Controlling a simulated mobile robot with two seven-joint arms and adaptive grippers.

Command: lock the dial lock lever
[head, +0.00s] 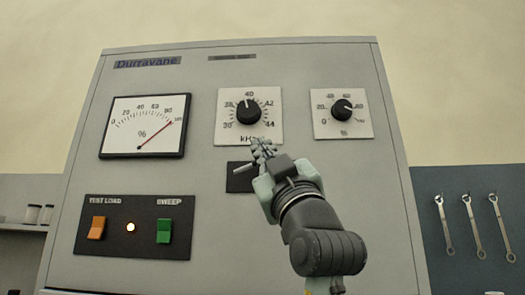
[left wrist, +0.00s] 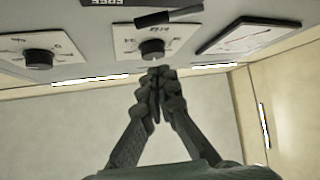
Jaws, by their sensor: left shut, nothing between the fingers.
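The dial lock lever (left wrist: 168,16) is a dark bar with a paler end in the left wrist view, lying roughly crosswise and slightly tilted. In the head view, a small dark plate (head: 238,179) sits below the kHz dial (head: 248,112), partly hidden by my gripper; the lever is hard to make out there. My left gripper (head: 262,149) is shut and empty, just below and right of the kHz knob. In the left wrist view, its fingertips (left wrist: 158,76) meet near the knob (left wrist: 152,49), apart from the lever. My right gripper is not in view.
The grey cabinet also carries a meter (head: 145,127), a percent dial (head: 342,108), an orange switch (head: 97,228), a lit lamp (head: 130,227) and a green switch (head: 164,231). Wrenches (head: 473,225) hang at the right. A "FREE" label (left wrist: 103,2) shows in the left wrist view.

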